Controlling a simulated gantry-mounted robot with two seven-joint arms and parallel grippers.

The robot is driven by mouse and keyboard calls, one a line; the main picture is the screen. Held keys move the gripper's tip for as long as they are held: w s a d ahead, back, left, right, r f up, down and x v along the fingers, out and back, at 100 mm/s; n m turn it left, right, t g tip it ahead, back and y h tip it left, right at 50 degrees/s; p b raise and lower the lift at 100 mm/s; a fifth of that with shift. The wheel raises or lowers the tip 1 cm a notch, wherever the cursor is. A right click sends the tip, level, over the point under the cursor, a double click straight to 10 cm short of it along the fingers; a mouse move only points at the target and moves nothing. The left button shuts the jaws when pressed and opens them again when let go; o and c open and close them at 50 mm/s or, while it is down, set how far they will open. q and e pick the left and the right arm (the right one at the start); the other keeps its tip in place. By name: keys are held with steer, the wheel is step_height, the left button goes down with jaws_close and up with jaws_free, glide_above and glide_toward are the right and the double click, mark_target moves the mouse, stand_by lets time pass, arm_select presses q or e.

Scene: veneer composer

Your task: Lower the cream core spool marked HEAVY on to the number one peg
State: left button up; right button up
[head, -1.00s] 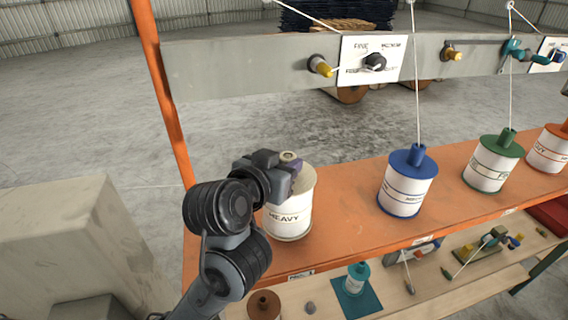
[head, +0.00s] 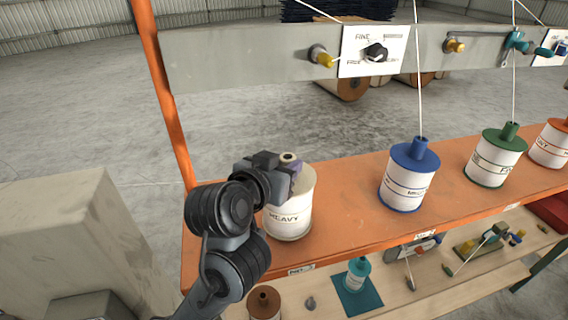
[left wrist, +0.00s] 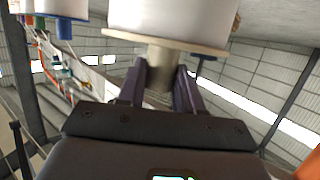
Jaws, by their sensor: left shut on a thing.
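The cream spool marked HEAVY (head: 289,214) is upright at the left end of the orange shelf. My left gripper (head: 289,168) is shut on the narrow neck at its top. In the left wrist view the picture is turned over: the neck is between the two fingers (left wrist: 161,80), with the cream spool body (left wrist: 172,16) beyond. The spool's base is at the shelf surface or just over it; I cannot tell whether it touches. No peg shows under it. My right gripper is not in view.
On the orange shelf (head: 345,213), blue (head: 408,180), green (head: 494,160) and orange-topped (head: 552,145) spools stand to the right, with a clear gap beside the cream one. A grey beam (head: 240,62) runs behind. A lower wooden shelf (head: 405,292) holds small items. A pale block (head: 65,235) stands left.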

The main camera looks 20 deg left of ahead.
arm_select(q)
steer(key=shift+f+b, duration=0.3)
steer(key=shift+f, duration=0.25)
steer(key=o, duration=1.2)
steer(key=shift+r, duration=0.1)
steer(key=shift+s+a+r+p, duration=0.1)
steer(key=shift+s+r+p, duration=0.3)
steer(key=shift+p, duration=0.45)
steer(key=p+v, duration=0.3)
steer(key=v, duration=0.6)
steer(key=shift+s, duration=0.4)
steer(key=shift+s+f, duration=0.1)
